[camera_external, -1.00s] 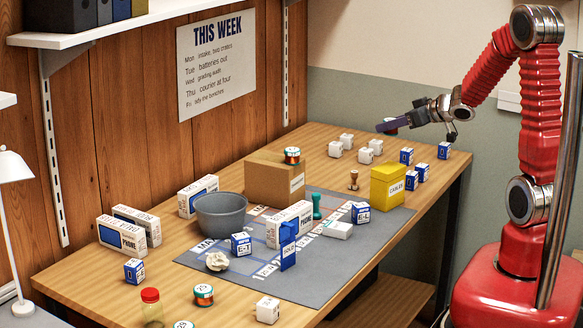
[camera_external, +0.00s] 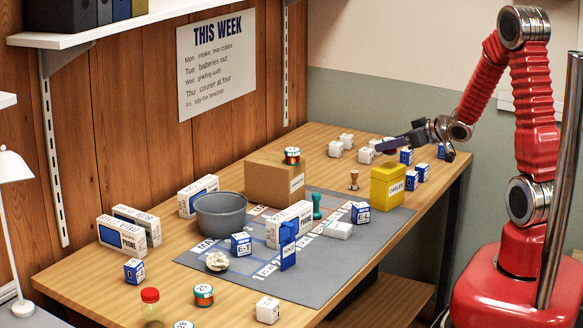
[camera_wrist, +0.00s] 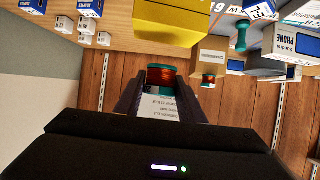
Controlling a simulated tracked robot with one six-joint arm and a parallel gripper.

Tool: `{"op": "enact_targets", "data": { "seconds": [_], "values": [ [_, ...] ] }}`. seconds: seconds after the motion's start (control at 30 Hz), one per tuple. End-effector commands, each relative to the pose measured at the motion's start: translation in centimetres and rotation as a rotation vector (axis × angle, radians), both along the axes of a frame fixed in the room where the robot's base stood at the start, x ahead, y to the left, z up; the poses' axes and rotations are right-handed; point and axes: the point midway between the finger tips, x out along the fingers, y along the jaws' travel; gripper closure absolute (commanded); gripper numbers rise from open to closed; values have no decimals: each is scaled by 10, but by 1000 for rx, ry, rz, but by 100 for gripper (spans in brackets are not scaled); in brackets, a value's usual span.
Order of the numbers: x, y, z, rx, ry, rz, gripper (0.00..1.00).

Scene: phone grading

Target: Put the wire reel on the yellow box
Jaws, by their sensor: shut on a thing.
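My gripper (camera_external: 388,148) is at the back right of the bench, above the table and beyond the yellow box. It is shut on a wire reel with copper-red winding and green rims, seen between the fingers in the wrist view (camera_wrist: 161,78). In the external view the held reel is mostly hidden by the fingers. The yellow box (camera_external: 387,187), labelled CABLES, stands at the right edge of the grey mat. It also shows at the top of the wrist view (camera_wrist: 172,22), apart from the reel. Nothing is seen on its top.
Another reel (camera_external: 292,155) sits on a cardboard box (camera_external: 275,182), and one (camera_external: 203,295) stands at the front. White cubes (camera_external: 335,149) and blue boxes (camera_external: 423,172) stand near my gripper. A small wooden stamp (camera_external: 354,180) is left of the yellow box.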

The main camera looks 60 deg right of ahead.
Motion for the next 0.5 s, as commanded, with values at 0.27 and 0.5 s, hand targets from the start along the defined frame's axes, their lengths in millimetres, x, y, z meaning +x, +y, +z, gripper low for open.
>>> {"op": "enact_targets", "data": {
  "seconds": [0.27, 0.5],
  "values": [
    [0, 0, -5, 1, 1, 0, 86],
    [0, 0, -32, 3, 3, 0, 86]
  ]
}}
